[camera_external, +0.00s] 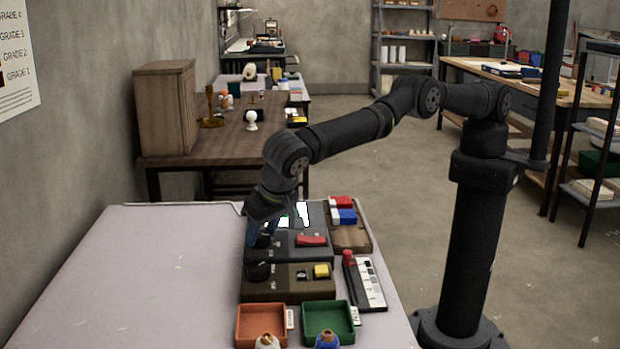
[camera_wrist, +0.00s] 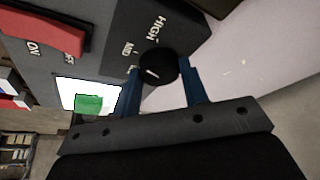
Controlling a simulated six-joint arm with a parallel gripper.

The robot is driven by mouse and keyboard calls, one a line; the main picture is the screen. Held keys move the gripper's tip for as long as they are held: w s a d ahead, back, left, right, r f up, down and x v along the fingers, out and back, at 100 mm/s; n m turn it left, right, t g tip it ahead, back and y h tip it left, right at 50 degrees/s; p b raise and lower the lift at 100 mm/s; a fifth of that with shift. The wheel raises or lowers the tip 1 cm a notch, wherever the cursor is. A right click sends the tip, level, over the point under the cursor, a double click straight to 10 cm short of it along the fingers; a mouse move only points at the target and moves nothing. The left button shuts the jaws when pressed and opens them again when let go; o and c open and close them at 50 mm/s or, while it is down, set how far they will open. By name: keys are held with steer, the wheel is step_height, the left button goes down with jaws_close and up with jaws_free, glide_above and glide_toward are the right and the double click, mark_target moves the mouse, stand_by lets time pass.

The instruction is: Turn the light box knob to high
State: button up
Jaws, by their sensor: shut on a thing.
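The light box (camera_external: 290,252) is a grey unit on the pale table, and its face also shows in the wrist view (camera_wrist: 115,35). Its black round knob (camera_wrist: 160,62) has a short white mark at its lower left. The words HIGH and MID are printed on the face beside it; another label is mostly hidden by the finger. My gripper (camera_wrist: 162,72) has its blue fingers on both sides of the knob, shut on it. In the external view my gripper (camera_external: 262,233) is at the box's left end and hides the knob.
A red ON/OFF switch (camera_wrist: 45,25) and a lit white panel (camera_wrist: 72,92) with a green piece (camera_wrist: 90,103) are on the box. A brown unit (camera_external: 285,291), an orange tray (camera_external: 240,330) and a green tray (camera_external: 309,327) stand nearer. The table's left side is clear.

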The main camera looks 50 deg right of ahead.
steer(key=shift+m, duration=0.3)
stand_by(0.4)
steer(key=o, duration=1)
steer(key=v, duration=0.7)
steer(key=shift+s+r, duration=0.1)
steer(key=shift+r, duration=0.15)
